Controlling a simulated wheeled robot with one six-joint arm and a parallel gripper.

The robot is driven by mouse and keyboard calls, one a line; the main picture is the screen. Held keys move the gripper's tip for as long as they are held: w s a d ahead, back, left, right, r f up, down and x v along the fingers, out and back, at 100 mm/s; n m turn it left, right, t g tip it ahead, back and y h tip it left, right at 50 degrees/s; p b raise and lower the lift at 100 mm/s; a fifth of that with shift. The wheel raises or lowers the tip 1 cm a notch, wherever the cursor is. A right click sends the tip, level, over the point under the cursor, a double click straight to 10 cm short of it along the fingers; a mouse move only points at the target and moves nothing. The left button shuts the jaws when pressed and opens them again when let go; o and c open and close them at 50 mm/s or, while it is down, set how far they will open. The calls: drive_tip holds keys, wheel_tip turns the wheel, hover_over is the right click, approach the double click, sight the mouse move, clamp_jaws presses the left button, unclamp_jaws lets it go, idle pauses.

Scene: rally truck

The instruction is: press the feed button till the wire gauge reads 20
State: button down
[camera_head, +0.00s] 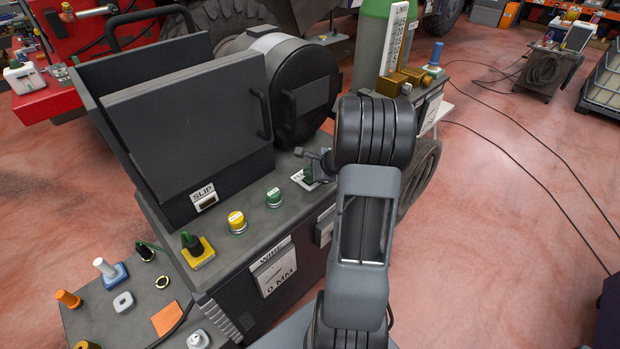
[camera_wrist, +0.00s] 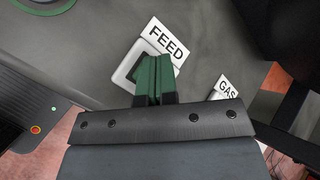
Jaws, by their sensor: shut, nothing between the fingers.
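The feed button's plate, with a white frame (camera_wrist: 128,72) and a FEED label (camera_wrist: 167,42), is on the grey machine top. In the wrist view my gripper (camera_wrist: 154,74) is shut and empty, its green fingertips over that plate. The button is hidden behind the fingers, so I cannot tell whether they touch it. In the head view my gripper (camera_head: 309,174) is low over the machine's right edge, partly hidden by my arm. The wire gauge (camera_head: 277,272), a white plate marked WIRE on the front, reads 0 MM.
A yellow button (camera_head: 237,221) and a green button (camera_head: 274,197) stand left of my gripper. A dark lever on a yellow base (camera_head: 197,248) is further left. A GAS label (camera_wrist: 226,88) is close right in the wrist view. A dark raised panel (camera_head: 190,120) stands behind.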

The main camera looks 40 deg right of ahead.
drive_tip(key=shift+f, duration=0.25)
drive_tip(key=shift+r, duration=0.15)
idle(0.5)
drive_tip(key=shift+r+p, duration=0.3)
drive_tip(key=shift+r, duration=0.4)
drive_tip(key=shift+r, duration=0.1)
drive_tip(key=shift+r+p, duration=1.85)
drive_tip(key=shift+r, duration=0.55)
